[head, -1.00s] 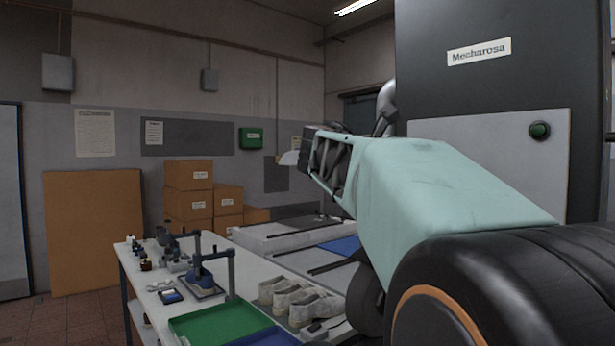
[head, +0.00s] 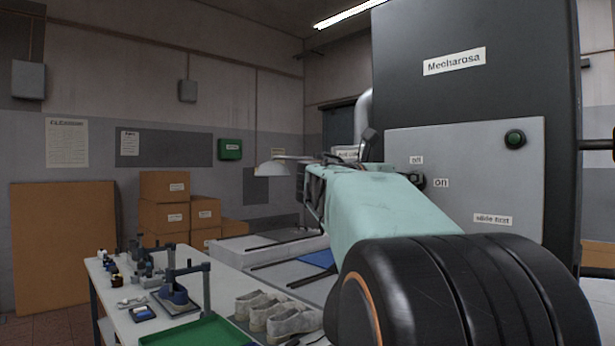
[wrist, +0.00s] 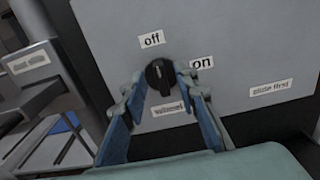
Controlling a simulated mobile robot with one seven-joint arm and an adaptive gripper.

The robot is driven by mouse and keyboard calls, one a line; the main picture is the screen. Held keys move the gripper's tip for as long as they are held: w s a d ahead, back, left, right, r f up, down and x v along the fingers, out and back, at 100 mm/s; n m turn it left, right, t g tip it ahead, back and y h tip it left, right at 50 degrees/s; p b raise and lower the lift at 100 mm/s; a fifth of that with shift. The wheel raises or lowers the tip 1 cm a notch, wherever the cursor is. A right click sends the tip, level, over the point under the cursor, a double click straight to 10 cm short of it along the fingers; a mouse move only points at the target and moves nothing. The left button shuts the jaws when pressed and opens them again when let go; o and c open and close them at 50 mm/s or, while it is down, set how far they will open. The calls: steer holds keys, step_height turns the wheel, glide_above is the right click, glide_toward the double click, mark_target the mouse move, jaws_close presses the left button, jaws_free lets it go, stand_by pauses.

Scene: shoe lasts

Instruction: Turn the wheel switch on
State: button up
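The wheel switch (wrist: 159,75) is a round black knob on a grey panel. An "off" label (wrist: 152,39) is above it and an "on" label (wrist: 202,63) to its right. The light mark on the knob points roughly up, towards "off". My gripper (wrist: 160,80) is open, its blue fingers on either side of the knob; whether they touch it I cannot tell. In the head view the switch (head: 418,181) shows just past my arm, which partly hides it, and my fingers are not clear there.
The dark machine (head: 470,30) rises above. A workbench (head: 165,328) with shoes and tools stands at left; cardboard boxes (head: 165,215) are behind.

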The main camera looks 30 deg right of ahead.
steer(key=shift+w+d, duration=0.2)
steer(key=shift+d, duration=0.5)
jaws_close()
